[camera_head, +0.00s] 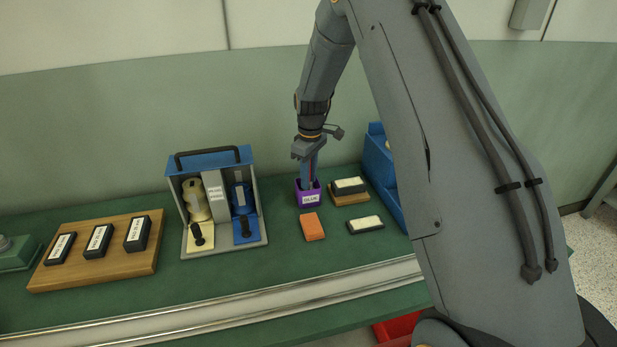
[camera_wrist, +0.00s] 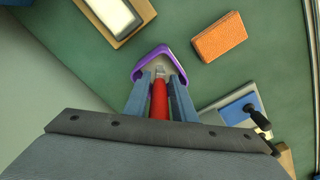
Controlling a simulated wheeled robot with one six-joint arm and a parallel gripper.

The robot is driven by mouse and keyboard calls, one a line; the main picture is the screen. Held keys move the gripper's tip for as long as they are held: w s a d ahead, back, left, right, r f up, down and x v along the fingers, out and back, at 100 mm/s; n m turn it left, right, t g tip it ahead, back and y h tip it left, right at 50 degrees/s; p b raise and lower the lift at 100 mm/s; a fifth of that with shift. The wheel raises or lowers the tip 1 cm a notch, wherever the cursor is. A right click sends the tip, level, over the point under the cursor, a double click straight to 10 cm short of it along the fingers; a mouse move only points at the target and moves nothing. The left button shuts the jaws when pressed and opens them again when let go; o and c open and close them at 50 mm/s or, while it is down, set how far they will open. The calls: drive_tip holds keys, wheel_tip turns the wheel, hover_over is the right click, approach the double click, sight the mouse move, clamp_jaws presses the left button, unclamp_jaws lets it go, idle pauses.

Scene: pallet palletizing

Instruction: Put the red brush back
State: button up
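The red brush (camera_wrist: 158,99) shows as a red handle between the two fingers of my gripper (camera_wrist: 160,78) in the wrist view. The fingers lie close against both its sides, and its lower end is hidden. My gripper (camera_head: 308,182) points down into the purple holder (camera_head: 309,198), which has a white label, in the head view. The holder's purple rim (camera_wrist: 152,58) surrounds the fingertips in the wrist view. Only a thin red strip of the brush shows in the head view.
An orange block (camera_head: 313,227) lies just in front of the holder. Two dark, white-topped blocks (camera_head: 365,224) (camera_head: 348,186) are to its right, one on a wooden base. A handled rack (camera_head: 256,222) and a wooden board (camera_head: 140,263) are left.

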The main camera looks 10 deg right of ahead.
drive_tip(key=shift+r, duration=0.1)
wheel_tip(320, 180, up, 12)
drive_tip(key=b, duration=0.4)
drive_tip(key=shift+s+d, duration=0.15)
drive_tip(key=s+f+m, duration=0.2)
drive_tip(key=s+m, duration=0.2)
drive_tip(key=s, duration=1.1)
drive_tip(key=s+f+m+t, duration=0.1)
drive_tip(key=s+m, duration=0.4)
drive_tip(key=s, duration=1)
drive_tip(key=shift+s+a+f, duration=0.3)
drive_tip(key=shift+f, duration=0.4)
